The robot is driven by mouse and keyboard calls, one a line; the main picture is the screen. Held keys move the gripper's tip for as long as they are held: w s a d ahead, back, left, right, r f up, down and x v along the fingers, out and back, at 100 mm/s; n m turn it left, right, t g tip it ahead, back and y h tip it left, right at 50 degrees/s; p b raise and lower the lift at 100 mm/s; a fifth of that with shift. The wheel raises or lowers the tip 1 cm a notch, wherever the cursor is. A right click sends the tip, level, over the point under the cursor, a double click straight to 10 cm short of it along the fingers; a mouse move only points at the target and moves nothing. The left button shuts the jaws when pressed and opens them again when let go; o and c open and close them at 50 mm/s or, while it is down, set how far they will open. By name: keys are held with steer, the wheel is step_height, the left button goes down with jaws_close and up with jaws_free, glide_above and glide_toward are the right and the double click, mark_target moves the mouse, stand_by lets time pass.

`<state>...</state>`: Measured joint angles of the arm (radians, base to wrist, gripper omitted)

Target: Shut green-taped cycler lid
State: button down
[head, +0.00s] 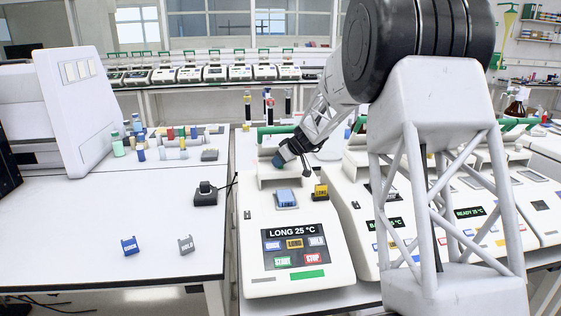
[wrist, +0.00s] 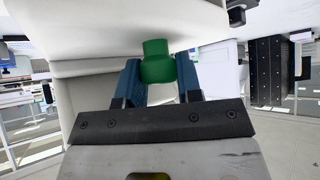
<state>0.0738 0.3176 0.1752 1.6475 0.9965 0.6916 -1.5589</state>
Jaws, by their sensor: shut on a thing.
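The nearest cycler (head: 308,225) is white, with a green tape strip (head: 307,274) on its front edge. Its screen reads "LONG 25 °C". Its lid stands raised at the back, with a green bar (head: 270,130) along the top. A blue block sits in the well (head: 286,198). My gripper (head: 279,160) is at the raised lid, its blue fingertips partly hidden by the arm. In the wrist view my gripper (wrist: 159,80) is shut on a green handle piece (wrist: 157,64), between the blue fingers, against the white lid (wrist: 95,60).
More white cyclers (head: 385,215) stand close on the right, partly behind my arm. A yellow block (head: 320,191) lies at the cycler's right edge. A black device (head: 205,194), a blue block (head: 130,246) and a grey block (head: 186,244) are on the left bench, which has free room.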

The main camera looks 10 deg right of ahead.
steer(key=shift+s, duration=0.1)
steer(key=s, duration=1.5)
steer(key=shift+s, duration=0.15)
steer(key=c, duration=0.8)
jaws_free()
steer(key=shift+r, duration=0.1)
steer(key=shift+v, duration=3.8)
steer(key=shift+s, duration=0.1)
